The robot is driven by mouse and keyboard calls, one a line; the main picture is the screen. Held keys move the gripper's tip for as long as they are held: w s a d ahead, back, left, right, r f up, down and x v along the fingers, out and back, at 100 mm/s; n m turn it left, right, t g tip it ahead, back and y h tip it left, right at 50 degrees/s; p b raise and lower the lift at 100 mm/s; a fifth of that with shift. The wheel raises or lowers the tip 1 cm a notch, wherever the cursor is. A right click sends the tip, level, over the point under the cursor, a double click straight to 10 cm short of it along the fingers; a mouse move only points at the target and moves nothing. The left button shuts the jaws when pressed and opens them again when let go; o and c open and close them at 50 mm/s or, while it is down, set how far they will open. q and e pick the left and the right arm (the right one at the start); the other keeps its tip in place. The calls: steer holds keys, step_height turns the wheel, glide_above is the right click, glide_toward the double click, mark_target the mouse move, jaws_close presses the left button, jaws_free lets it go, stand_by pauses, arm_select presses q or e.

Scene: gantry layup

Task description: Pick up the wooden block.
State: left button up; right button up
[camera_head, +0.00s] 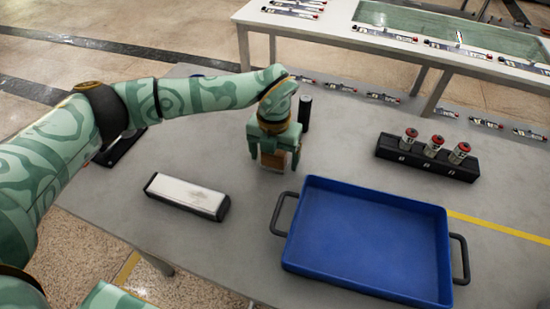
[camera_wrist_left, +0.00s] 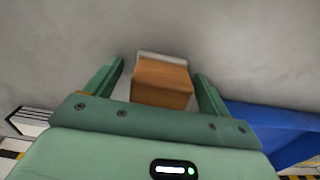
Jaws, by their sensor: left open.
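The wooden block (camera_wrist_left: 162,84) is orange-brown with a pale strip along its far edge. In the left wrist view it lies between the two open fingers of my left gripper (camera_wrist_left: 160,85), with a gap showing on each side. In the head view the block (camera_head: 272,160) shows between the fingers of my left gripper (camera_head: 274,163), partly hidden by the gripper. The left gripper points down at the grey table and is open. My right gripper is in neither view.
A blue tray (camera_head: 446,240) with dark handles stands to the right of the block. A white-topped black bar (camera_head: 188,196) lies to the left. A dark cylinder (camera_head: 305,113) stands just behind the gripper. A black rack (camera_head: 427,160) holds red-topped bottles at right.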

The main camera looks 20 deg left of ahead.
arm_select(q)
steer(key=shift+r, duration=0.2)
steer(key=shift+c, duration=1.2)
steer(key=c, duration=0.9)
steer(key=shift+o, duration=0.2)
